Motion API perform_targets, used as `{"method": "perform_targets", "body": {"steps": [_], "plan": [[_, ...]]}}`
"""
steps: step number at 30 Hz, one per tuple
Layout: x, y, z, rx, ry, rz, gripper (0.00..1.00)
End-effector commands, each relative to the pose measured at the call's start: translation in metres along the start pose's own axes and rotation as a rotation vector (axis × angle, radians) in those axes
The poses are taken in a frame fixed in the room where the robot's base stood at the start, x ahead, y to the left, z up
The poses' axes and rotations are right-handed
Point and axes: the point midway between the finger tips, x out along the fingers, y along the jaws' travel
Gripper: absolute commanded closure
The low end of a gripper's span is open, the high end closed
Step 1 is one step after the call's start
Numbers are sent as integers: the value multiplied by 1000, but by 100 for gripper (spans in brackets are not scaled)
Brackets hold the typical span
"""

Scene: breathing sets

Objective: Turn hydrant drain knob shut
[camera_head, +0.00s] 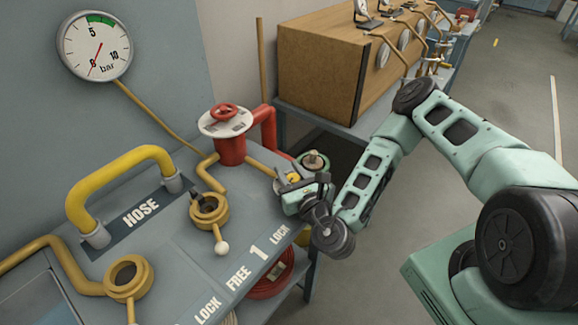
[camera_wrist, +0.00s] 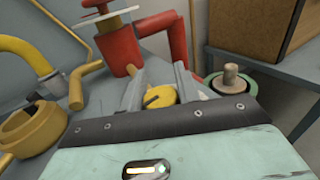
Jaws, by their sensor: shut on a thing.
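The red hydrant (camera_head: 230,148) stands on the grey panel, with a red handwheel (camera_head: 223,111) over a white disc on top. It also shows at the top of the wrist view (camera_wrist: 118,40). A small yellow knob (camera_wrist: 160,97) with a dark slot sits low in front of the hydrant, between my fingers. In the head view it is mostly hidden, with a bit of yellow (camera_head: 293,178) showing. My gripper (camera_head: 284,182) is at the panel's right edge, just right of the hydrant's foot, with its fingers shut on the knob.
A yellow hose handle (camera_head: 120,172), brass valve rings (camera_head: 208,209) and a pressure gauge (camera_head: 95,46) are to the left. A green-rimmed fitting (camera_head: 314,162) is just behind my gripper. A wooden cabinet (camera_head: 322,62) stands behind. The floor at right is clear.

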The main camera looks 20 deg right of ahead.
Motion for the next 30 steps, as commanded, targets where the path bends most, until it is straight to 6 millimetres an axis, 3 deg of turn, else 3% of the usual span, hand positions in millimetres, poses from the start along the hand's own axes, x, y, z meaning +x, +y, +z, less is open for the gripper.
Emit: {"method": "perform_targets", "body": {"steps": [16, 17, 18, 30], "plan": [[0, -1, 1, 1, -3, -15, 91], [0, 0, 1, 1, -3, -15, 60], [0, 0, 1, 1, -3, -15, 48], [1, -2, 2, 0, -2, -13, 46]]}}
